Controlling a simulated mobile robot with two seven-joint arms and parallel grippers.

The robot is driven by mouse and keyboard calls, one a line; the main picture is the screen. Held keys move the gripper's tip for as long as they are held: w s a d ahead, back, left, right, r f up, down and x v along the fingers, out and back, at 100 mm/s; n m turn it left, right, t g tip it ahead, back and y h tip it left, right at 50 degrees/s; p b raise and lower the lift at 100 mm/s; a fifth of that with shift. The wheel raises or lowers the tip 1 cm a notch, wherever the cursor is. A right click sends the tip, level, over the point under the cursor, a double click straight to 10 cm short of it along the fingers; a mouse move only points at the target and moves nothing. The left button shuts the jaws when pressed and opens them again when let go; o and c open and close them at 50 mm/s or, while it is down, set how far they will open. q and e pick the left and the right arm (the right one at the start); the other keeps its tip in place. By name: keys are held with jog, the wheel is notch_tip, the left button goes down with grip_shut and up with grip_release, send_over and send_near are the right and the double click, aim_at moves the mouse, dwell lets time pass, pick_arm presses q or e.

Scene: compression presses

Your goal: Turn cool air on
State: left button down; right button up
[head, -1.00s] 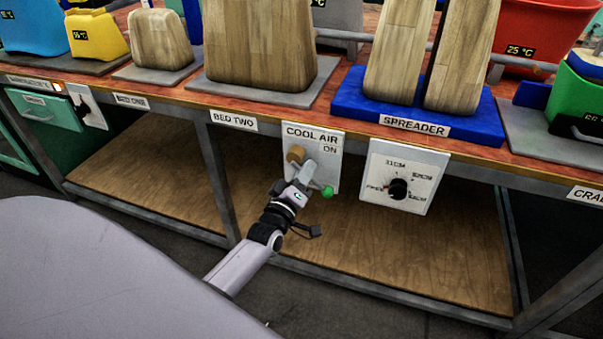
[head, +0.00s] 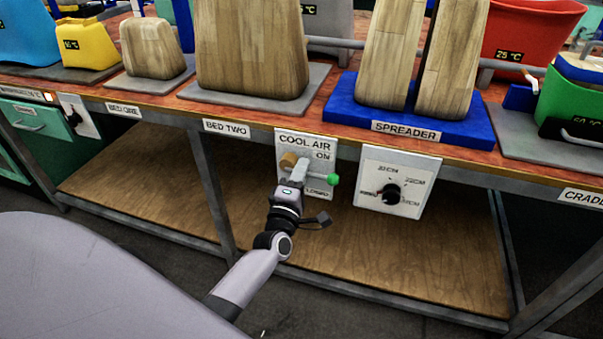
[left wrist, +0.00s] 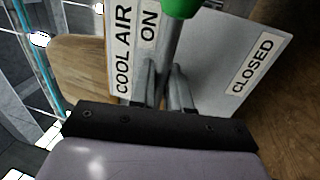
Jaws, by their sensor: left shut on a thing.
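The pale cool air panel (head: 322,155) hangs on the bench front, with "ON" at its upper right and "CLOSED" near its lower edge. A grey lever with a green ball end (head: 333,180) runs from a brown round hub (head: 288,160) to the right and slightly down. My left gripper (head: 298,178) is at the lever, coming from below. In the left wrist view its fingers (left wrist: 165,90) are shut on the lever (left wrist: 170,40), below the green ball (left wrist: 181,7). Part of the lever is hidden behind the gripper. My right gripper is not in view.
A dial panel (head: 408,207) hangs close to the right of the cool air panel. The bench top (head: 250,113) above carries wooden blocks and a blue spreader base (head: 350,108). A bench leg (head: 212,180) stands to the left, and a wooden lower shelf (head: 400,255) lies beneath.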

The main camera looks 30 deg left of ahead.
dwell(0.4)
pick_arm(q)
jog(key=c, duration=1.2)
grip_release()
jog(key=shift+c, duration=0.2)
jog(key=v, duration=0.7)
jog(key=shift+p, duration=0.3)
jog(key=shift+s, duration=0.1)
jog(key=s+d+f+m+g+h, duration=0.4)
jog(key=s+d+f+m+g, duration=0.1)
jog(key=s+m, duration=0.6)
jog(key=s+d+f+m+g+h, duration=0.3)
jog(key=s+d+f+m+g, duration=0.25)
jog(key=s+m, duration=0.5)
notch_tip(320, 180, up, 12)
jog(key=w+a+m+t+p, duration=0.1)
jog(key=p, duration=1.3)
jog(key=shift+w+a+m+p, duration=0.15)
jog(key=shift+w+m+p, duration=0.1)
jog(key=shift+m+p, duration=0.15)
